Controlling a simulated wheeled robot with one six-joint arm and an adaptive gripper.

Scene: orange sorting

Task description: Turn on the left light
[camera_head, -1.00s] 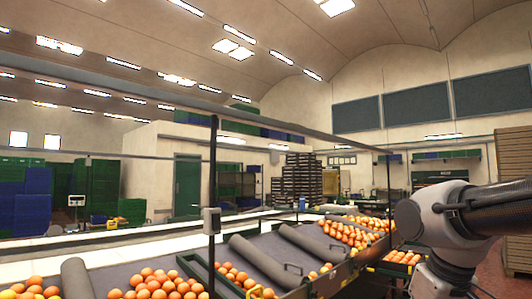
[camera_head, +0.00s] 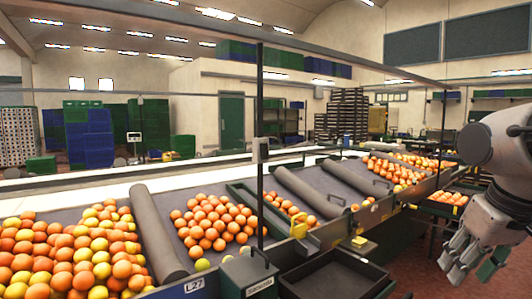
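No light that is plainly the left light stands out. A small grey box (camera_head: 260,149) is fixed to the dark post at the middle of the view, and I cannot tell if it is a switch or a lamp. Several ceiling lights (camera_head: 216,13) glow. My gripper (camera_head: 468,272) hangs at the lower right, beside the sorting line and well apart from the grey box. It is seen from the side, holds nothing I can make out, and its opening is unclear.
The sorting table holds oranges in bays split by grey rollers (camera_head: 155,235). An empty dark tray (camera_head: 335,280) and a dark green box (camera_head: 248,276) sit at its front edge. Open floor (camera_head: 415,275) lies to the right. A horizontal rail crosses above the table.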

